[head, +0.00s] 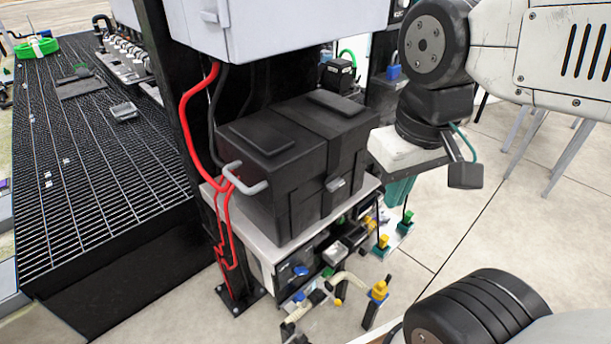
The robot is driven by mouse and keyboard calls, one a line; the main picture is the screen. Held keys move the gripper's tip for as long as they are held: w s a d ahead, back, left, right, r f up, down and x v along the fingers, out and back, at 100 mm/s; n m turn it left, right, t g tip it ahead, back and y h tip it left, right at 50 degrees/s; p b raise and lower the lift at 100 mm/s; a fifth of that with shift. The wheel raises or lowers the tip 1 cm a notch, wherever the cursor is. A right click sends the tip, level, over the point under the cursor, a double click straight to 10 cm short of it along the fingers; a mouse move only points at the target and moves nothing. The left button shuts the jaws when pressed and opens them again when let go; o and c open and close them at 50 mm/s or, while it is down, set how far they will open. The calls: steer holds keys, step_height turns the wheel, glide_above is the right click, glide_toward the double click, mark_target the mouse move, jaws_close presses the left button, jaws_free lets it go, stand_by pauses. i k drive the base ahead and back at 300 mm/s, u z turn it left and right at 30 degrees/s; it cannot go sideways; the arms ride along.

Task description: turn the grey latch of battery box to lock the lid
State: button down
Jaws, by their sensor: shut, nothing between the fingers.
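The black battery box (310,205) stands on a pale shelf with its lid (300,125) down. The small grey latch (336,184) is on the front face, near the lid edge, and looks slanted; its exact turn is too small to tell. My gripper (398,190) hangs to the right of the box, pointing down, with its teal fingers together and empty. It is apart from the latch. The fingertips are small and partly unclear against the background.
A grey loop handle (246,178) and red cables (190,120) are at the box's left end. A light grey cabinet (270,30) hangs above. Valves and fittings (378,290) stand below the shelf. A dark grating (90,150) lies left. Open floor shows at right.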

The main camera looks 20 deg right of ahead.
mark_target(334, 182)
steer(key=u, duration=0.55)
steer(key=k, duration=1)
steer(key=z, duration=0.5)
